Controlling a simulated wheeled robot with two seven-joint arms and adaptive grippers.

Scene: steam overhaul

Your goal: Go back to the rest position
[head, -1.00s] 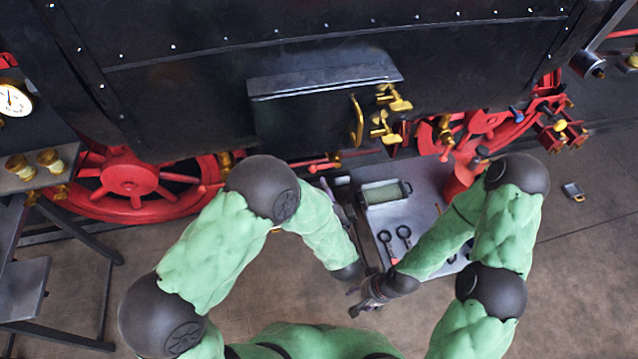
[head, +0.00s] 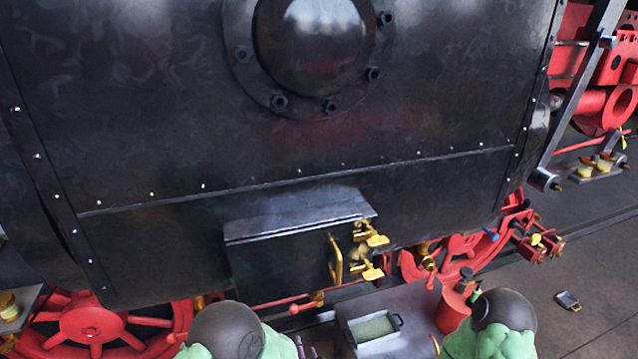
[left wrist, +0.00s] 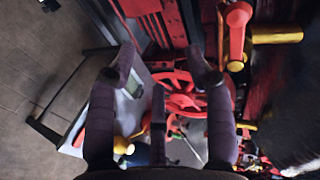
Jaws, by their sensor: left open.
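In the head view only the rounded dark elbows and green sleeves of my two arms show at the bottom edge, in front of the locomotive. A small bit of my left gripper (head: 306,348) shows at the bottom edge there. My right gripper is not visible in either view.
The black locomotive (head: 180,150) fills the middle, with a box with brass valves (head: 368,235) and red wheels (head: 95,325) below. The floor at right is mostly clear.

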